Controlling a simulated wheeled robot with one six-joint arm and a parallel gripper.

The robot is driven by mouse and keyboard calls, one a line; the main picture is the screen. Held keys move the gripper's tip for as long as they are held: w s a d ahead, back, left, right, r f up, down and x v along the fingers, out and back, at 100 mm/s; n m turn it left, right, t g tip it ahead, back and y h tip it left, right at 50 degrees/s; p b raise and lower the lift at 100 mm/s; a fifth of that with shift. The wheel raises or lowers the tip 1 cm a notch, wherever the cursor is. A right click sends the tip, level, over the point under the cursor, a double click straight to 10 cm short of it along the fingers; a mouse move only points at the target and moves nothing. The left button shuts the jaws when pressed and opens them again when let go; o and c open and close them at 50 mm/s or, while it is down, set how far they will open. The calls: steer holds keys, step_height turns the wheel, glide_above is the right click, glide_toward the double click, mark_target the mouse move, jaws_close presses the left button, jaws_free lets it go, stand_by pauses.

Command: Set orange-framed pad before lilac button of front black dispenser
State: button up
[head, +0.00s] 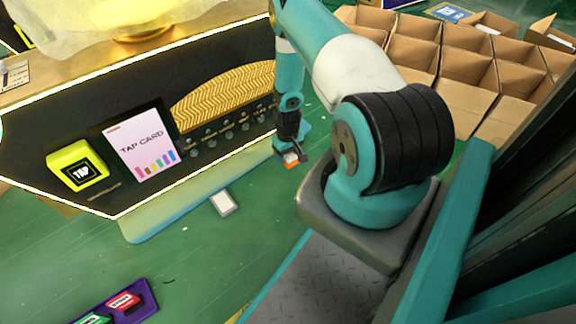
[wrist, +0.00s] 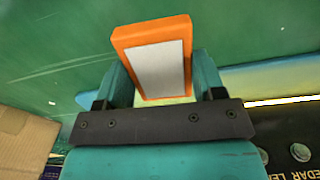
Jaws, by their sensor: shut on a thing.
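The orange-framed pad (wrist: 157,62), with a pale grey face, is between the teal fingers of my gripper (wrist: 160,82) in the wrist view. My gripper (head: 291,157) is shut on it. In the head view a small orange piece of the pad (head: 291,158) shows below the fingers, just right of the black dispenser (head: 100,135). The dispenser's small round buttons (head: 212,140) run in rows below a gold patterned band. Their colours are too small to tell, so I cannot pick out the lilac one. Part of the panel also shows at the lower right in the wrist view.
A yellow TAP reader (head: 78,168) and a TAP CARD sign (head: 141,143) are on the dispenser's front. A white-faced pad (head: 222,203) lies by the pale ledge (head: 160,222). A purple tray (head: 118,304) is at bottom left. Cardboard boxes (head: 465,70) fill the upper right.

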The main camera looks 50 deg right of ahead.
mark_target(288, 161)
steer(key=shift+f+b, duration=1.2)
steer(key=shift+f, duration=0.85)
steer(key=shift+f, duration=0.2)
steer(key=o, duration=0.9)
